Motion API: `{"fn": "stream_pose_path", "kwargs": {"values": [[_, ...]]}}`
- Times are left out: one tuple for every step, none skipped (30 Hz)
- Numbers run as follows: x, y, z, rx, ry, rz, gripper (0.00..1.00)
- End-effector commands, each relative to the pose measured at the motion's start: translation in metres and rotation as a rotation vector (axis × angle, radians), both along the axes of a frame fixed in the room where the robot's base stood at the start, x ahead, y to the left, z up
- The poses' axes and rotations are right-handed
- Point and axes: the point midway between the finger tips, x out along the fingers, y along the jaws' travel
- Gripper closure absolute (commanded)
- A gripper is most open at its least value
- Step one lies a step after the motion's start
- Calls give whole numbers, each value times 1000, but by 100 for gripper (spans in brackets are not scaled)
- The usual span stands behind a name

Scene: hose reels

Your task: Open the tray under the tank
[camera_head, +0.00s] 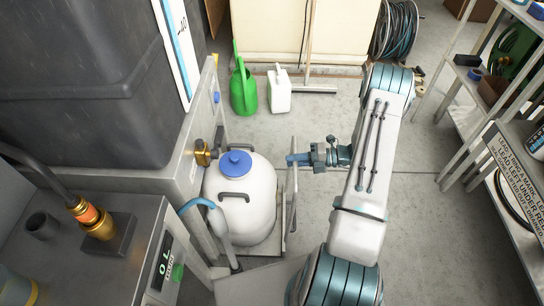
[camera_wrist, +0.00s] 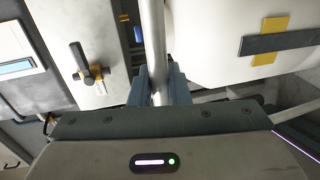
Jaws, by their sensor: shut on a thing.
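The big dark tank (camera_head: 90,75) stands on a grey metal stand at the left. A white round container (camera_head: 243,205) with a blue cap (camera_head: 236,163) stands low beside the stand, on a flat tray (camera_head: 284,236) that shows only along its right edge. An upright metal bar handle (camera_head: 293,195) rises at that edge. My gripper (camera_head: 292,159) is shut on the handle near its top. In the wrist view, the fingers (camera_wrist: 158,88) close around the metal bar (camera_wrist: 153,40), with the white container (camera_wrist: 220,40) beside it. Most of the tray is hidden by the container.
A green watering can (camera_head: 243,88) and a white jug (camera_head: 279,92) stand at the back. A shelf rack (camera_head: 470,115) with a sign (camera_head: 505,165) lines the right. A bench with a green display (camera_head: 163,262) is at front left.

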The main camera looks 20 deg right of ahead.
Motion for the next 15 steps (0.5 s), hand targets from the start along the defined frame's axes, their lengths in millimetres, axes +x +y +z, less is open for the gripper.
{"fn": "stream_pose_path", "kwargs": {"values": [[-4, -14, 0, -2, 1, -5, 100], [-7, -21, 0, -2, 1, -3, 100], [-9, -30, 0, -1, 0, -5, 100], [-12, -36, -1, -1, 1, -4, 100], [-14, -42, -1, -2, 2, -4, 100], [-16, -50, -1, -1, 0, -5, 100], [-18, -55, -1, -1, 0, -5, 100], [-19, -60, -1, -2, 2, -4, 100], [-21, -67, -1, -2, 1, -5, 100], [-22, -71, -1, -1, 1, -5, 100], [-24, -74, -1, -1, 1, -5, 100], [-25, -79, -1, -1, 1, -4, 100], [-26, -82, -1, -1, 1, -4, 100], [-27, -84, -1, -1, 1, -5, 100], [-28, -87, -1, -1, 1, -5, 100]]}}
